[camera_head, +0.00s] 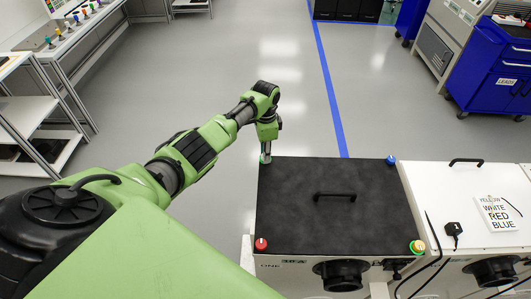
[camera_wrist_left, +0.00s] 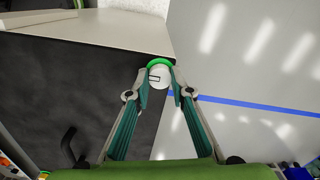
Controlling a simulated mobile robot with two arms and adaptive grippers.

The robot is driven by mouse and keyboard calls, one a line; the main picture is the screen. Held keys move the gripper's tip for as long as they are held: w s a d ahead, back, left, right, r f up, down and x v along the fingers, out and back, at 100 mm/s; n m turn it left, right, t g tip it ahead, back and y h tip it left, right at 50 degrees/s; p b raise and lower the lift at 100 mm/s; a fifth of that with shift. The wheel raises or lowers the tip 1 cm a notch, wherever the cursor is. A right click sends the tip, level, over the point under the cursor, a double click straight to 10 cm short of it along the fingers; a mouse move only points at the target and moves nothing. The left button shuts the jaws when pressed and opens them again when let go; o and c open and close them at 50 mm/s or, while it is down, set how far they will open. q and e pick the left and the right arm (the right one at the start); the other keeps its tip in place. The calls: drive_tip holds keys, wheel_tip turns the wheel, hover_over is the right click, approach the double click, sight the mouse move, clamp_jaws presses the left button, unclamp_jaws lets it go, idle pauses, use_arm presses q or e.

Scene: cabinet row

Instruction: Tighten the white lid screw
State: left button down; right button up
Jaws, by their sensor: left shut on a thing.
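The white lid screw (camera_wrist_left: 159,76) sits in a green ring at a corner of the black lid (camera_wrist_left: 60,70), seen in the left wrist view. My left gripper (camera_wrist_left: 160,78) is shut on the screw, with one finger on each side of it. In the head view my left gripper (camera_head: 266,150) points down at the far left corner of the black lid (camera_head: 330,220), and the screw is mostly hidden there. My right gripper is not in view.
The lid's other corners carry a red screw (camera_head: 261,245), a blue screw (camera_head: 390,160) and a yellow screw (camera_head: 417,247). A black handle (camera_head: 334,196) stands up mid-lid. A white cabinet (camera_head: 465,200) adjoins on the right. Open floor (camera_head: 200,90) lies beyond.

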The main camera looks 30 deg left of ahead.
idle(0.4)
use_arm(q)
drive_tip(key=c, duration=1.8)
unclamp_jaws()
drive_tip(key=shift+r, duration=0.1)
wheel_tip(320, 180, up, 12)
